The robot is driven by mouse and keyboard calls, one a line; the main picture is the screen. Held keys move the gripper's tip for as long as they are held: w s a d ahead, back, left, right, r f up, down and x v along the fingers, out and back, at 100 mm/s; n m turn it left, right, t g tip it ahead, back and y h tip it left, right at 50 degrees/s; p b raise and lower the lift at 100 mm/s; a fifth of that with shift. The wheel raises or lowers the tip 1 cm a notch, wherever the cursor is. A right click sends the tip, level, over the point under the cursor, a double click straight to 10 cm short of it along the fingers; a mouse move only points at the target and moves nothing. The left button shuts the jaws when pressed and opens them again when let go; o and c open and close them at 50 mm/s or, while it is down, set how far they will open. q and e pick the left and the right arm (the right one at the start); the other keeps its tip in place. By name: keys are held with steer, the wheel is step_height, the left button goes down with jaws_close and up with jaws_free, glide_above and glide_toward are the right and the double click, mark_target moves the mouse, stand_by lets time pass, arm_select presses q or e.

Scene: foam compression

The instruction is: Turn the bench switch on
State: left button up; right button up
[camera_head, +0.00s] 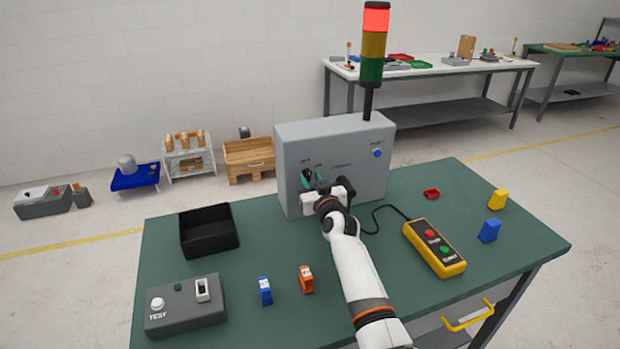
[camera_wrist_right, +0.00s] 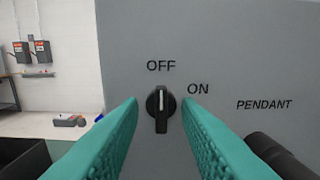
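The bench switch (camera_wrist_right: 161,106) is a black rotary knob on the front of the grey control box (camera_head: 350,146). In the right wrist view its white mark points up at the OFF label, with ON to the upper right. My right gripper (camera_head: 312,180) is in front of the switch, and its teal fingers (camera_wrist_right: 162,135) stand open on either side of it. The knob shows between the fingers, with a gap on each side. In the head view the gripper partly hides the switch. My left gripper is not in view.
A stack light (camera_head: 374,45) on the box shows red at its top. A black bin (camera_head: 209,231), a grey test box (camera_head: 185,307), small blue (camera_head: 265,290) and orange (camera_head: 306,279) parts and a yellow pendant (camera_head: 434,248) with a cable lie on the green bench (camera_head: 270,250).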

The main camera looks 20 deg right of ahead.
steer(key=shift+w+r, duration=0.15)
steer(key=shift+w, duration=0.35)
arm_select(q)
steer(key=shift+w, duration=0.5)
arm_select(e)
steer(key=shift+w, duration=0.2)
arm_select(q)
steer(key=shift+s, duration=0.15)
arm_select(e)
steer(key=c, duration=0.6)
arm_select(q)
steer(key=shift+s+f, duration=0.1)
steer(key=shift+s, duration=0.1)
arm_select(e)
steer(key=shift+c, duration=0.2)
